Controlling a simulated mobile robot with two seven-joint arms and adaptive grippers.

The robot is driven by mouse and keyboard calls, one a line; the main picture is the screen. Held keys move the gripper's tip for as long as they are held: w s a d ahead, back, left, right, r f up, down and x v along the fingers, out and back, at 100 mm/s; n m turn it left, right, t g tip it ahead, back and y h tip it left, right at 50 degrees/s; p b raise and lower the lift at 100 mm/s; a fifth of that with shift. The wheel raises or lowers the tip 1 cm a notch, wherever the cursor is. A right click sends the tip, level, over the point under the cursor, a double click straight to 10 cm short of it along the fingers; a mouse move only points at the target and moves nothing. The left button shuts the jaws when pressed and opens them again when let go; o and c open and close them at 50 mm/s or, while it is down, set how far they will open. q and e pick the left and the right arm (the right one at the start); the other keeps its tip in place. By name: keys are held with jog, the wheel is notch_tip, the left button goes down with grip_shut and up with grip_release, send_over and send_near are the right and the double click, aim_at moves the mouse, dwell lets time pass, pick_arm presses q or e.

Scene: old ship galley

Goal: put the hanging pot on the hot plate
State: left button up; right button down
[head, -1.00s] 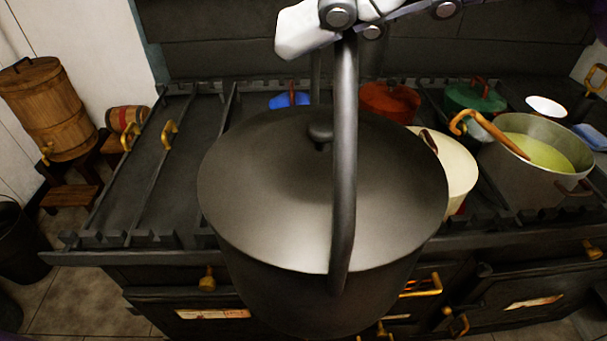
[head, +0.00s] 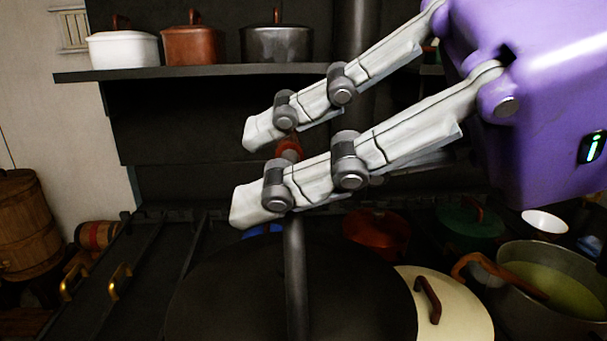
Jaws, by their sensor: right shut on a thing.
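The pot (head: 230,295) is large, dark and lidded. It shows at the bottom of the head view, cut off by the lower edge. Its upright handle bar (head: 296,275) rises to my right gripper (head: 262,165), which comes in from the upper right and is shut on the handle. A small reddish piece shows between the fingers; I cannot tell if it is part of the handle. The stove top with flat dark plates (head: 145,262) and brass handles lies left of and behind the pot. The pot's underside is hidden. My left gripper is not in view.
Right of the pot stand a cream lidded pot (head: 455,305), a pot of green soup (head: 550,285) and a white bowl (head: 545,222). A red pot (head: 376,234) and green pot (head: 468,228) are behind. A shelf (head: 180,73) holds several pots. The left stove top looks clear.

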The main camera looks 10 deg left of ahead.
jog(key=w+a+f, duration=0.3)
jog(key=w+a, duration=0.1)
jog(key=w, duration=0.2)
send_over(259, 250)
jog(key=f, duration=0.4)
jog(key=shift+s+f+p, duration=0.25)
jog(key=shift+s+p, duration=0.05)
jog(key=shift+w+a+f, duration=0.1)
jog(key=shift+w+f, duration=0.1)
jog(key=shift+f, duration=0.15)
notch_tip(259, 250, down, 2)
jog(key=shift+w+a, duration=0.15)
jog(key=shift+f+p, duration=0.3)
jog(key=shift+f, duration=0.45)
jog(key=c, duration=2)
grip_release()
jog(key=shift+f, duration=0.2)
jog(key=shift+o, duration=0.9)
jog(key=shift+d+r, duration=0.1)
jog(key=shift+d, duration=0.1)
